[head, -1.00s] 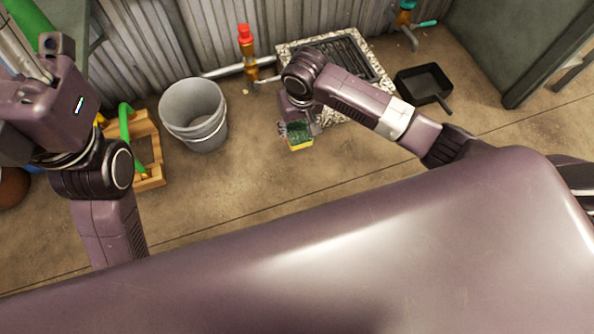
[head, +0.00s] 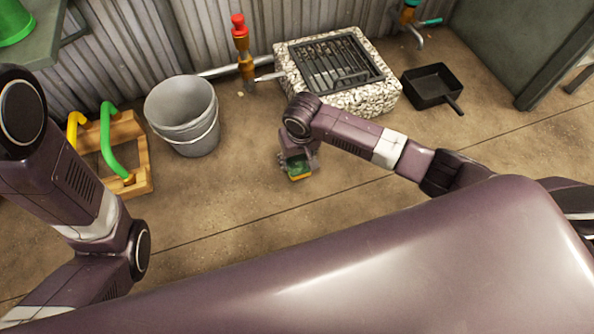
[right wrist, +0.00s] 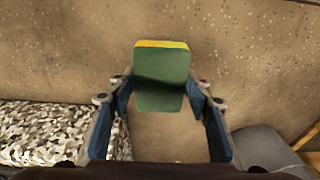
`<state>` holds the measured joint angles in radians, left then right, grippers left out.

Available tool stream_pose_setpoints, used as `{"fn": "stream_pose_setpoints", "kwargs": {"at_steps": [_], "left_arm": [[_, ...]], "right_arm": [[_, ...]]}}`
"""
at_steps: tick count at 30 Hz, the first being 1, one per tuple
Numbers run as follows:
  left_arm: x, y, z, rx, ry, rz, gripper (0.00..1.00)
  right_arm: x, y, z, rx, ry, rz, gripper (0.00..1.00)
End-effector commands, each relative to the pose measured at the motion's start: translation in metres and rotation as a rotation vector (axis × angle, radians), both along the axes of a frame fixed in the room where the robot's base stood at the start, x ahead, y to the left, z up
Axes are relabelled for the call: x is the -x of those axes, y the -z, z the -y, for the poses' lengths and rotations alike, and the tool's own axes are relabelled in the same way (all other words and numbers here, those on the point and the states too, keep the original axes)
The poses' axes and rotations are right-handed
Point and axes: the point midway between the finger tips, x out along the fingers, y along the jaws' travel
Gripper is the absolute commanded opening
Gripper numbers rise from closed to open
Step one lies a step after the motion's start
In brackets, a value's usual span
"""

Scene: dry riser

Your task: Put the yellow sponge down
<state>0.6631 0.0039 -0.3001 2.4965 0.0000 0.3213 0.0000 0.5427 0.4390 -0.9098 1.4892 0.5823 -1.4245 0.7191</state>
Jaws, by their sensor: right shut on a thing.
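The sponge (head: 299,172) has a green face and a yellow edge. It also shows in the right wrist view (right wrist: 162,80), with its green face toward the camera and the yellow strip at the top. My right gripper (head: 297,160) is shut on it, with blue-padded fingers at its two sides in the right wrist view (right wrist: 161,92). The sponge is over the brown floor (head: 240,210), in front of the stone-edged grate. I cannot tell whether it touches the floor. My left arm shows at the left, but its gripper is out of view.
A grey bucket (head: 185,118) stands left of the right gripper. A stone block with a metal grate (head: 376,98) is behind it, and a black pan (head: 432,87) lies to the right. A wooden frame with coloured handles (head: 132,150) is further left. The floor in front is clear.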

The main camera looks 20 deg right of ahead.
Motion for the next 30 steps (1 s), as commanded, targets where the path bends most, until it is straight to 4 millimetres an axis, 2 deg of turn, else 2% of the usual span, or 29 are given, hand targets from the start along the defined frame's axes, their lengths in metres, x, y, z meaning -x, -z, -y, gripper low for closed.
{"fn": "stream_pose_setpoints", "kwargs": {"at_steps": [5, 7, 12, 24, 25, 30], "left_arm": [[0.005, 0.006, 0.000, 0.000, -0.001, 0.013, 0.40], [0.011, 0.011, 0.000, 0.000, -0.001, 0.026, 0.40], [0.009, 0.029, 0.000, -0.001, 0.000, 0.021, 0.40], [0.009, 0.025, 0.001, -0.001, 0.000, 0.022, 0.40], [0.009, 0.025, 0.001, -0.001, 0.000, 0.022, 0.40], [0.009, 0.025, 0.001, -0.001, 0.000, 0.022, 0.40]], "right_arm": [[0.000, 0.013, 0.000, 0.000, 0.000, 0.000, 0.26], [0.000, 0.024, 0.000, 0.000, 0.000, 0.000, 0.26], [0.000, 0.046, 0.000, 0.000, 0.000, 0.000, 0.26], [0.000, 0.047, 0.000, -0.001, 0.001, 0.000, 0.26], [0.000, 0.047, 0.000, -0.001, 0.000, 0.001, 0.47], [0.000, 0.047, 0.000, -0.001, 0.000, 0.001, 0.63]]}}
